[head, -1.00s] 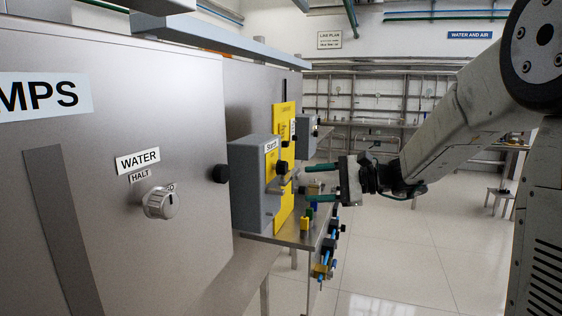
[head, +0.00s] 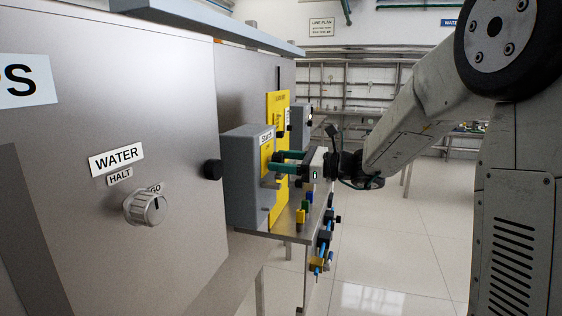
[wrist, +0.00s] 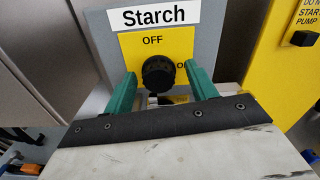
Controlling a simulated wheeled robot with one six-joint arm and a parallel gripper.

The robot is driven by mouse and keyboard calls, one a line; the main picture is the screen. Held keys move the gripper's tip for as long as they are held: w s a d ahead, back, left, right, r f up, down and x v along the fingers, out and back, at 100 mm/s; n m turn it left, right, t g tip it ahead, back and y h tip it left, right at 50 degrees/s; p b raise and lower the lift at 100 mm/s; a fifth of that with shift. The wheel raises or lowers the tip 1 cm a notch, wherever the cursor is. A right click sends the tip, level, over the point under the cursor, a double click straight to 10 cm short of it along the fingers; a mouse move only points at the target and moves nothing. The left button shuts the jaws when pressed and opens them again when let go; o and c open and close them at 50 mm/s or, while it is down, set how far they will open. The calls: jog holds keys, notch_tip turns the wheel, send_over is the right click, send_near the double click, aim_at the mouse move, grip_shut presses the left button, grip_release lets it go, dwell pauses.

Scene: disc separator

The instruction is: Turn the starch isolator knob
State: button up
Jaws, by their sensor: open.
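The starch isolator is a grey box (head: 245,185) with a yellow front plate and a "Starch" label, on the cabinet side in the head view. In the wrist view its black round knob (wrist: 158,74) sits on the yellow plate (wrist: 190,45), below the word OFF, with another word partly hidden at its right. My gripper (wrist: 160,86) is open, with one green finger on each side of the knob. Whether the fingers touch it cannot be told. In the head view my gripper (head: 272,162) reaches the box front, and its fingers hide the knob.
A steel cabinet with a WATER knob (head: 146,207) stands at the left. A tall yellow panel (head: 279,110) is behind the box. A narrow steel shelf (head: 290,223) with small coloured parts lies below my gripper. The tiled floor at the right is clear.

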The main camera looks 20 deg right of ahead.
jog(key=shift+w+a, duration=0.2)
jog(key=shift+a, duration=0.2)
jog(key=c, duration=1)
jog(key=m, duration=0.4)
jog(key=shift+m, duration=2.3)
